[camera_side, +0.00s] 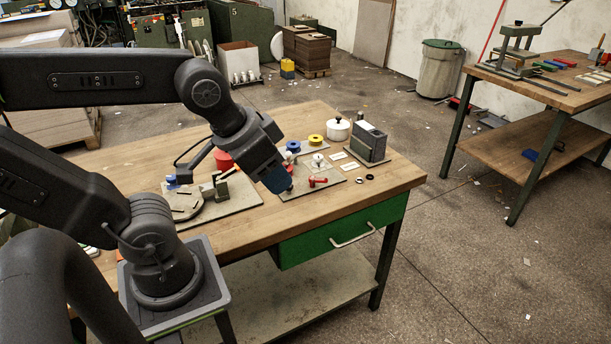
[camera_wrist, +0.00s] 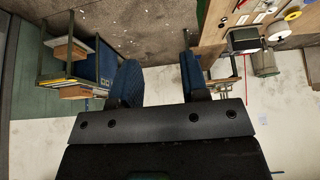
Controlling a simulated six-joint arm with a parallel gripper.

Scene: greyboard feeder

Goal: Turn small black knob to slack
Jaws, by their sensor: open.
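My gripper (camera_side: 277,180) is over the workbench in the side view, its blue fingers pointing down and to the right near a grey plate (camera_side: 328,178) with a red handle (camera_side: 318,181). In the wrist view the two blue fingers of my gripper (camera_wrist: 160,80) stand well apart with nothing between them. I cannot pick out the small black knob for certain in either view; it may be hidden behind my gripper or too small to tell. Two small black rings (camera_side: 370,177) lie on the bench right of the plate.
The bench's front right corner (camera_side: 405,183) is clear.

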